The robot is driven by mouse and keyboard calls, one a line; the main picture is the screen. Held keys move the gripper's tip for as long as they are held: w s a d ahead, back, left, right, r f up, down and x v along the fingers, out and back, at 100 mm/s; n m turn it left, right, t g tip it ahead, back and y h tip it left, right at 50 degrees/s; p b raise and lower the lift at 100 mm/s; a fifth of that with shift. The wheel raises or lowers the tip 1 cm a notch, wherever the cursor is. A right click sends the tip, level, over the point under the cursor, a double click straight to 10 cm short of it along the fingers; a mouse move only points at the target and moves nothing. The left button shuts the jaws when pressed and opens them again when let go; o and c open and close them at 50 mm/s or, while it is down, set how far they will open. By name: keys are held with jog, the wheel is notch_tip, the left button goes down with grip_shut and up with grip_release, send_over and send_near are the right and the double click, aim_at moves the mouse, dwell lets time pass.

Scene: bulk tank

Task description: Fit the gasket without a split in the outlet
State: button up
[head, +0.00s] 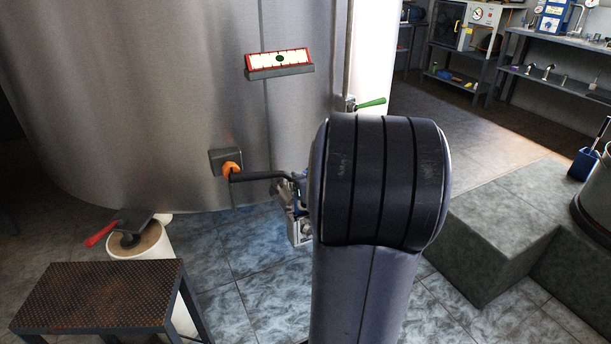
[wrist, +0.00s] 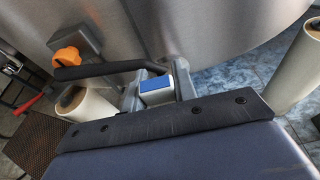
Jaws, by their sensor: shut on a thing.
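The big steel tank (head: 150,100) fills the left of the head view. My gripper (wrist: 158,88) shows in the wrist view, its jaws closed at a black bent bar (wrist: 105,70). The bar (head: 258,176) runs left to an orange part (head: 231,170) in front of a grey box (head: 222,158) on the tank wall. I cannot tell whether bar and orange part are joined. In the head view my arm hides most of the gripper. I cannot make out a gasket or the open outlet in either view.
A brown-topped step stool (head: 98,292) stands front left, beside a white cylinder (head: 145,245) with a red-handled thing (head: 103,233) on top. A green handle (head: 371,103) is at the tank's right. Grey steps (head: 510,240) stand right. Benches (head: 555,65) line the back.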

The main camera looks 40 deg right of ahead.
aim_at(300, 208)
jog(key=shift+f+b, duration=2.35)
jog(key=shift+f, duration=0.05)
jog(key=o, duration=1.1)
jog(key=shift+s, duration=0.1)
jog(key=shift+p+v, duration=1.6)
jog(key=shift+v, duration=3.75)
jog(key=shift+r, duration=0.1)
jog(key=x, duration=0.3)
jog(key=b+x, duration=0.1)
jog(key=x, duration=0.3)
jog(key=b+x, duration=0.1)
jog(key=x, duration=0.2)
jog(key=shift+w+d+r, duration=0.1)
jog(key=shift+w+r, duration=0.1)
jog(key=shift+w, duration=0.25)
jog(key=shift+r, duration=0.2)
jog(key=shift+f, duration=0.1)
